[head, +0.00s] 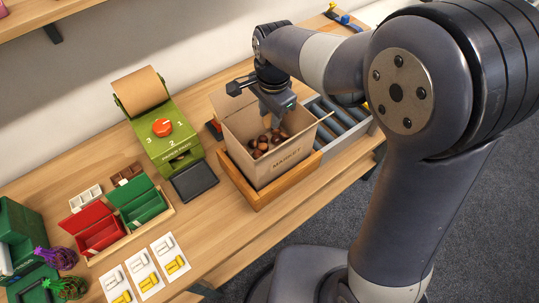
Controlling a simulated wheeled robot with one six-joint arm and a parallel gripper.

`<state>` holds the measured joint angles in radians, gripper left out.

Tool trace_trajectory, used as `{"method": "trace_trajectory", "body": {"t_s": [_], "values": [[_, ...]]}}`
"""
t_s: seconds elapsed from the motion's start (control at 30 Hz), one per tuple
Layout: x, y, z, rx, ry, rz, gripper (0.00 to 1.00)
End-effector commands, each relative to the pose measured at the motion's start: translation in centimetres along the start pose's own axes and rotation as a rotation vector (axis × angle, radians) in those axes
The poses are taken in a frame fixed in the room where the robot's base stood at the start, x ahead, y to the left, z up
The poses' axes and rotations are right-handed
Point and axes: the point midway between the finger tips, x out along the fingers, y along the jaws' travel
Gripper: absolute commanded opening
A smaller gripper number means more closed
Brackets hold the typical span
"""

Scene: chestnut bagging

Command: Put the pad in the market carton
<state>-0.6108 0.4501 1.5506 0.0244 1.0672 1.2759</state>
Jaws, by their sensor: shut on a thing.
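The market carton (262,172) is an open brown cardboard box with MARKET printed on its front. It stands upright in a wooden frame, flaps up, with several brown chestnuts (262,146) inside. My gripper (277,122) points down into the carton's open top, over the chestnuts near the back right. It is shut on the pad, but the pad can hardly be told apart from the carton's brown walls. Its fingertips are partly hidden, and I cannot tell whether the pad touches the chestnuts.
A green paper dispenser (174,147) with a brown roll (141,90) and orange knob stands left of the carton, a dark plate (193,181) before it. Red (97,228) and green bins (140,205), several cards and net bags lie further left. A roller conveyor (345,124) is at right.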

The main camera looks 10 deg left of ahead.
Motion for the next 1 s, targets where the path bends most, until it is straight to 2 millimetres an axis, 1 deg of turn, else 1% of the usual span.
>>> {"method": "trace_trajectory", "body": {"t_s": [0.03,0.07,0.27,0.4,0.5,0.67,0.83,0.9,1.0], "values": [[1.4,0.1,0.0,0.000,0.000,0.001,0.07],[2.0,0.2,0.0,0.000,-0.001,0.002,0.07],[4.3,0.4,0.0,0.000,-0.001,0.003,0.07],[7.0,0.6,0.0,0.000,-0.002,0.006,0.07],[8.5,0.7,0.0,0.000,-0.001,0.004,0.07],[9.9,0.8,0.0,0.000,-0.001,0.002,0.07],[12.3,1.0,0.0,0.000,-0.001,0.003,0.07],[12.9,1.0,0.0,0.000,0.000,0.001,0.07],[13.2,1.0,0.0,0.000,0.000,0.000,0.07]]}}
